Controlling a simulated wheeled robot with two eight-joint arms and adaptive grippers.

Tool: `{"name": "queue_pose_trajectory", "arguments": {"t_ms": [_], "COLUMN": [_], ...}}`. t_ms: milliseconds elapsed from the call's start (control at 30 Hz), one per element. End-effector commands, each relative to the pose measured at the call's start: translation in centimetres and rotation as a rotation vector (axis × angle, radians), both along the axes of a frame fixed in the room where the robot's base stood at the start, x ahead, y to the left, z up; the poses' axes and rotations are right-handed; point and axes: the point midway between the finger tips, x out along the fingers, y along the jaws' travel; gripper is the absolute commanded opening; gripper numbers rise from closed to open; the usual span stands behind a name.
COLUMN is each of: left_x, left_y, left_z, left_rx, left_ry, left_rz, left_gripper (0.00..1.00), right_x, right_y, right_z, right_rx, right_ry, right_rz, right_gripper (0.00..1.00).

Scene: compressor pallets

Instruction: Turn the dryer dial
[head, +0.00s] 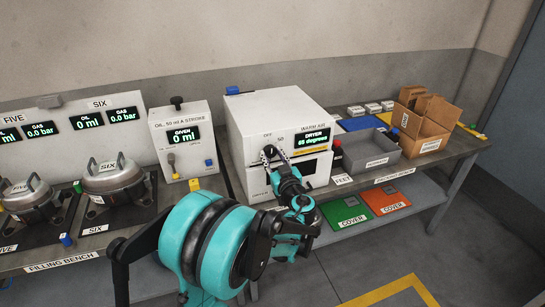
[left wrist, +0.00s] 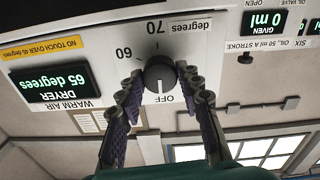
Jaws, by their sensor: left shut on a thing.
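The white dryer (head: 262,118) stands on the bench in the head view, with its display (head: 312,138) reading 65 degrees. My left gripper (head: 270,153) is at its front, over the dial. In the left wrist view, which is upside down, the dark round dial (left wrist: 160,72) sits between the fingers of my left gripper (left wrist: 158,84), which are shut on its sides. Marks for OFF, 60 and 70 show around the dial. A pale line on the dial lies on its OFF side. The display (left wrist: 50,84) there also reads 65 degrees. My right gripper is not in view.
An oil dispenser (head: 180,140) and lidded pots (head: 115,180) stand left of the dryer. A grey tray (head: 372,158) and a cardboard box (head: 424,128) are to its right. Green (head: 343,211) and red (head: 386,200) covers lie on the lower shelf.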

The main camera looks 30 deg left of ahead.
Motion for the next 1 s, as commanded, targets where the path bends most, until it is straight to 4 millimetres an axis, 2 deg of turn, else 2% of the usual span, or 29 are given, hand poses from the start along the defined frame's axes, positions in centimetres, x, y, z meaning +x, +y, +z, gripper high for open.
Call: {"name": "queue_pose_trajectory", "arguments": {"t_ms": [700, 733, 767, 800, 1000], "left_x": [-0.05, -0.05, -0.05, -0.05, -0.02], "left_y": [-0.03, -0.03, -0.02, -0.02, -0.02], "left_z": [-0.12, -0.12, -0.11, -0.1, -0.06], "left_rx": [-0.051, -0.051, -0.051, -0.049, -0.049], "left_ry": [-0.055, -0.055, -0.055, -0.055, -0.054], "left_rz": [0.0, 0.0, 0.0, 0.0, 0.0], "left_gripper": [0.06, 0.43, 0.51, 0.56, 0.56], "right_x": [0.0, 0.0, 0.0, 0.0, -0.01], "right_y": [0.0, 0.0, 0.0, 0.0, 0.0], "right_z": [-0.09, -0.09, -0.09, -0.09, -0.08], "right_rx": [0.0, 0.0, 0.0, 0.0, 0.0], "right_ry": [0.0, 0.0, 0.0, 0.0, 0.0], "right_rz": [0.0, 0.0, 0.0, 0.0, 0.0], "right_gripper": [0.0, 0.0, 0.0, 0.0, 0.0]}}
